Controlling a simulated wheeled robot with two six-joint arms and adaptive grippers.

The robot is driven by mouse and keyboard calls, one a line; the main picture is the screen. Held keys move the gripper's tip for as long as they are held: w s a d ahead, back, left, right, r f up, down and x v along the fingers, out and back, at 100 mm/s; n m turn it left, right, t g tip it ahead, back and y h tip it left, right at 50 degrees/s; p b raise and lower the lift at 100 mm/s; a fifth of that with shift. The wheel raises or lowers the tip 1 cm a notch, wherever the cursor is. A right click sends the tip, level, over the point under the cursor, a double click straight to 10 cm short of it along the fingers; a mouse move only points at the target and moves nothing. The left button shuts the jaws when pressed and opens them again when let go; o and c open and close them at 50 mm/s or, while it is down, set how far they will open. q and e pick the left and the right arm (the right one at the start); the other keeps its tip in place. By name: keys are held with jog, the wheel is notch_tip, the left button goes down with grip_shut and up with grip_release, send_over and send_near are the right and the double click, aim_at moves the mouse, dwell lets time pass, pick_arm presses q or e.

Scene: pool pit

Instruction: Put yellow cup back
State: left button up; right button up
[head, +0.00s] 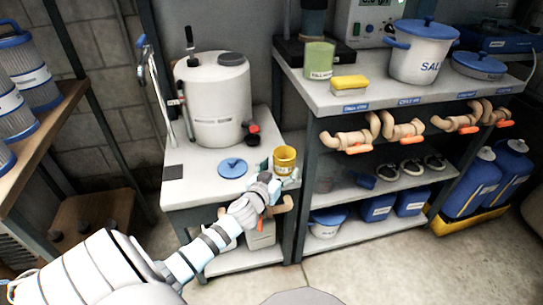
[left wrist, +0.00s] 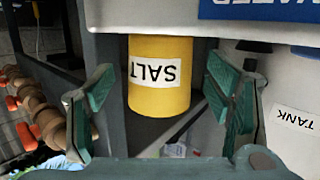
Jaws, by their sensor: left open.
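In the left wrist view the yellow cup (left wrist: 160,88) appears upside down, with a white SALT label. My left gripper (head: 270,186) is at the table's front right edge, just in front of the cup. In the left wrist view my left gripper (left wrist: 165,105) has its green-padded fingers spread, one on each side of the cup in the picture, with gaps to it. My right gripper is not in view.
A blue lid (head: 233,168) and a large white tank (head: 215,100) share the low table. To the right, a shelf unit (head: 380,93) holds a green cup (head: 319,60), a yellow sponge (head: 349,83) and a white SALT pot (head: 421,52). Orange-handled valves (head: 359,149) jut from its front.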

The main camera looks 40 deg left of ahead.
pick_arm(q)
jog(key=p+v, duration=0.1)
jog(key=v, duration=0.7)
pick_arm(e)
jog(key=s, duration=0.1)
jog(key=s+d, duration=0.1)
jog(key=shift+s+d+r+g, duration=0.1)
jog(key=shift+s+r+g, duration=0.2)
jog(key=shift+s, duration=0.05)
pick_arm(q)
jog(key=shift+s, duration=0.1)
